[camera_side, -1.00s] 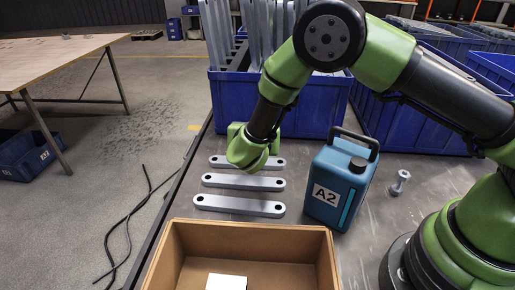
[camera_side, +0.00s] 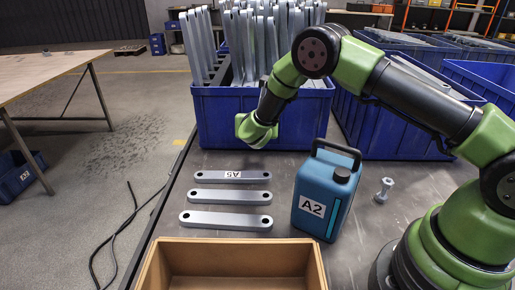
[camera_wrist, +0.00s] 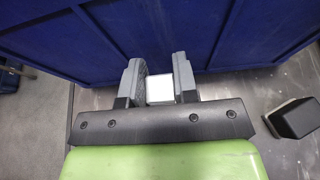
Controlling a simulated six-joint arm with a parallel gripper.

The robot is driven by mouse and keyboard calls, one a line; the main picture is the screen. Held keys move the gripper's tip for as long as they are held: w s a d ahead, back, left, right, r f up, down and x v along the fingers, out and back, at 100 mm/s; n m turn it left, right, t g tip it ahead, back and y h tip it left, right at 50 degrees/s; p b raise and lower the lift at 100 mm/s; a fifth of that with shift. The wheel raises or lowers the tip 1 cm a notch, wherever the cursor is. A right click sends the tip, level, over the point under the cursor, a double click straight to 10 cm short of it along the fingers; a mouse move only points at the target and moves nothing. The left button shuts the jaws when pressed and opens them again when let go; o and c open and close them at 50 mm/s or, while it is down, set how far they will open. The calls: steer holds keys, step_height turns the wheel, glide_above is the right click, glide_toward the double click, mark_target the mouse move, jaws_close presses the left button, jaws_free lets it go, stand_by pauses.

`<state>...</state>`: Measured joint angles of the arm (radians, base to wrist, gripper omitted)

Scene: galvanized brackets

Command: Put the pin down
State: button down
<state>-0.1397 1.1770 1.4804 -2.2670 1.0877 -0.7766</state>
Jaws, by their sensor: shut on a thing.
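My gripper (camera_side: 257,132) is in front of the blue bin, above the farthest flat bracket. In the wrist view my gripper (camera_wrist: 159,85) has its two grey fingers on either side of a pale, square-looking thing (camera_wrist: 159,90) and is shut on it. Only part of that thing shows, and I cannot tell whether it is a pin. In the side view a small grey metal pin-like piece (camera_side: 384,190) stands on the table, to the right of the teal canister (camera_side: 322,190) and apart from my gripper.
Three grey flat brackets (camera_side: 225,220) lie in a row; the farthest bears an A5 label. A tan open box (camera_side: 232,244) stands in front of them. The blue bin (camera_side: 220,122) behind holds upright metal strips.

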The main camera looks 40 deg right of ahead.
step_height(320, 180, down, 8)
steer(key=shift+r, duration=0.25)
steer(key=shift+f, duration=0.1)
steer(key=c, duration=0.9)
jaws_free()
